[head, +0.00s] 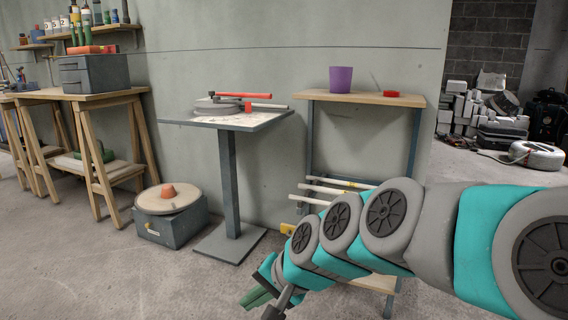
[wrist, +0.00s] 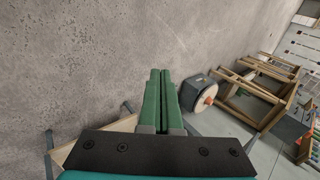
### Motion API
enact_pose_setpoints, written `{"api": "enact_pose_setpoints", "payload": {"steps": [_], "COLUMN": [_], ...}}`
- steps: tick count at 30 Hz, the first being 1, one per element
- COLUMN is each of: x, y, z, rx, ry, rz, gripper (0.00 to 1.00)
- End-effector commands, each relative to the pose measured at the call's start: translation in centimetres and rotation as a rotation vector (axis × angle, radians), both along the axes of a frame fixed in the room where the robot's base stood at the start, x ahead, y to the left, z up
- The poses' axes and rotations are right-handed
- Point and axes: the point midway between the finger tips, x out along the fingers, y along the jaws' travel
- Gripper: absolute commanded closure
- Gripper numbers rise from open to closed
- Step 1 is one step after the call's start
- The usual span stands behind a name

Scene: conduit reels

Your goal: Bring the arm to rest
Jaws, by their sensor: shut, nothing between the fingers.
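My arm reaches in from the right of the head view, grey and teal, sloping down to the left. My gripper (head: 262,300) is at the bottom middle of that view, partly cut off by the lower edge. In the wrist view my gripper (wrist: 158,75) has its two green fingers side by side, with only a thin line between them and nothing held. It is in free air, with bare concrete beyond the fingertips.
A pedestal table (head: 232,122) with a red-handled tool stands left of a wooden-topped stand (head: 360,98) bearing a purple cup (head: 341,79). A grey box with a round top (head: 170,198) sits on the floor. Trestle tables (head: 90,97) stand left. The left foreground floor is clear.

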Motion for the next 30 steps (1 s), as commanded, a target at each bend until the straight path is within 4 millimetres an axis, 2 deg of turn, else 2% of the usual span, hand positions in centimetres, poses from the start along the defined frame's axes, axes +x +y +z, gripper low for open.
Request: {"api": "enact_pose_setpoints", "payload": {"steps": [1, 3, 6, 9, 15, 20, 21, 30], "x": [-2.3, -5.3, -9.6, -13.0, -18.5, -22.7, -22.6, -22.4], "y": [-2.3, -5.4, -9.5, -12.8, -17.8, -21.1, -21.1, -20.9], "z": [-1.4, -3.4, -5.6, -7.0, -8.4, -8.9, -7.5, -1.5], "rx": [-0.087, -0.203, -0.337, -0.431, -0.552, -0.619, -0.619, -0.616], "ry": [0.009, 0.039, 0.099, 0.160, 0.275, 0.370, 0.369, 0.366], "rz": [0.054, 0.134, 0.230, 0.298, 0.388, 0.441, 0.446, 0.445], "gripper": [1.00, 1.00, 1.00, 1.00, 1.00, 1.00, 1.00, 1.00]}}
